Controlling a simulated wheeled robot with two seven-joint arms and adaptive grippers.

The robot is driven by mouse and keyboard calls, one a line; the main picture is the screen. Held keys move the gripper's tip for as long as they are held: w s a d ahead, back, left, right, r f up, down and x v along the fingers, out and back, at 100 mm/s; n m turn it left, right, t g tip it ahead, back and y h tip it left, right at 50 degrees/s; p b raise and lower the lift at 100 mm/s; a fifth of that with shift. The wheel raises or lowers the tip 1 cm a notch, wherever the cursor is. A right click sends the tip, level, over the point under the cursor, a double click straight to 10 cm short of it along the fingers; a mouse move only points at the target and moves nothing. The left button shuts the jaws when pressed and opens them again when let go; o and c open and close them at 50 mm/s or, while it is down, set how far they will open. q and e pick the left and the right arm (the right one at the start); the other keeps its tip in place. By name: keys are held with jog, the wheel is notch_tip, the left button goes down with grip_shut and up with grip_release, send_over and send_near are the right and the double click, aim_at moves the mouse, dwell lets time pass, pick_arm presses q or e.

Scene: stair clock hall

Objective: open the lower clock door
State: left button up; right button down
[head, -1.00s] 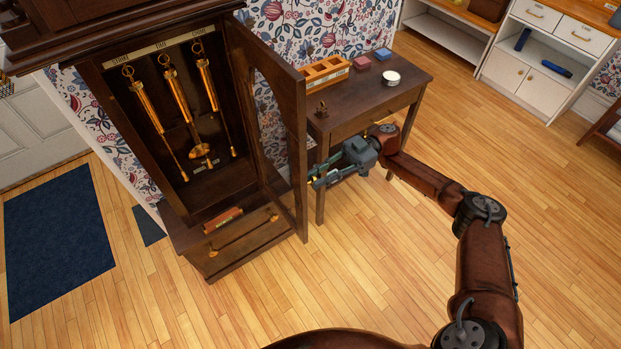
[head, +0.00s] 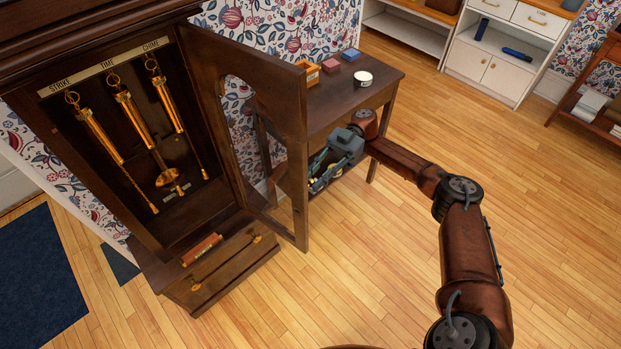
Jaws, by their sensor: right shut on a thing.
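The lower clock door (head: 296,150) is a dark wooden frame with a glazed, arched opening. It stands wide open, swung out to the right of the tall clock case (head: 262,252). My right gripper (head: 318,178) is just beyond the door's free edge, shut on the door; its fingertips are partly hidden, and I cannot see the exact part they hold. Inside the case hang brass weights (head: 97,133) and a brass pendulum (head: 167,178) under a strip reading STRIKE, TIME, CHIME. My left gripper is not in view.
A small dark table (head: 345,98) stands right of the door, close behind my right gripper, with an orange box (head: 312,74), small blocks and a white round tin (head: 363,78). A white cabinet (head: 487,65) stands at the back. The floor at right is clear.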

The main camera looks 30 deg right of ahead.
jog(key=shift+d, duration=0.1)
jog(key=c, duration=1.8)
grip_release()
jog(key=shift+o, duration=0.2)
notch_tip(320, 180, up, 10)
